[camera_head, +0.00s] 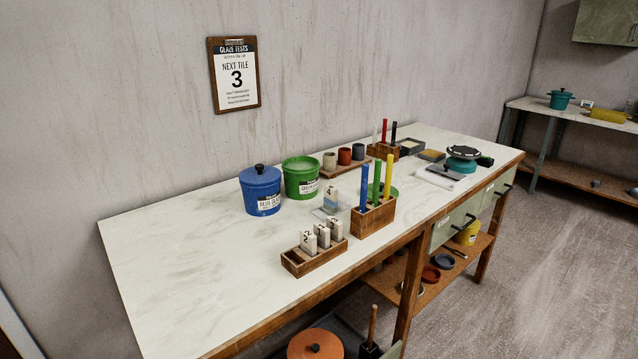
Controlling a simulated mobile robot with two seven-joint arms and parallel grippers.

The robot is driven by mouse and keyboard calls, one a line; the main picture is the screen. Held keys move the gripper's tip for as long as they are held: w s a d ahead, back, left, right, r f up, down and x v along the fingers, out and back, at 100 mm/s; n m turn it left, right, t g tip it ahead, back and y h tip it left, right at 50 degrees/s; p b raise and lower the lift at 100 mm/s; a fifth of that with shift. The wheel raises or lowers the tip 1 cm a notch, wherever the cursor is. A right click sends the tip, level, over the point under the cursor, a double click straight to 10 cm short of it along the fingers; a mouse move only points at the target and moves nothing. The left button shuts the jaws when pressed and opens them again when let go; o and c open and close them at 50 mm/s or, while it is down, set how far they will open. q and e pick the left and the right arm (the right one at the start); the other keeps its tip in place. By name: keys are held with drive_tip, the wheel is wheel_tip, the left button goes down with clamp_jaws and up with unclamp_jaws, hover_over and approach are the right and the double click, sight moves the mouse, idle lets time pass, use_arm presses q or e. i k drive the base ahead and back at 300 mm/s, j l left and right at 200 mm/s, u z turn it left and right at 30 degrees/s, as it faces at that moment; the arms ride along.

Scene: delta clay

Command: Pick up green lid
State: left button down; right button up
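A green disc that looks like the green lid (395,193) lies on the worktable. It is mostly hidden behind a wooden holder (372,218) with upright blue, green and yellow sticks. The green bucket (300,180) stands open to the left, with pale green contents showing. Next to it stands a blue bucket (261,197) with its blue lid on. Neither of my grippers is in view.
A wooden rack (300,265) of numbered tiles stands in front of the buckets. A tile marked 4 (330,200) stands between the green bucket and stick holder. Cups and a turntable (463,158) are farther back. The table's left end is clear.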

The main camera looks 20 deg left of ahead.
sight(301, 173)
drive_tip(key=i+l, duration=0.3)
drive_tip(key=i+l+u, duration=0.1)
drive_tip(key=i+l, duration=0.15)
drive_tip(key=l, duration=0.2)
drive_tip(key=i+l+u, duration=0.1)
drive_tip(key=i+l, duration=0.45)
drive_tip(key=l, duration=0.25)
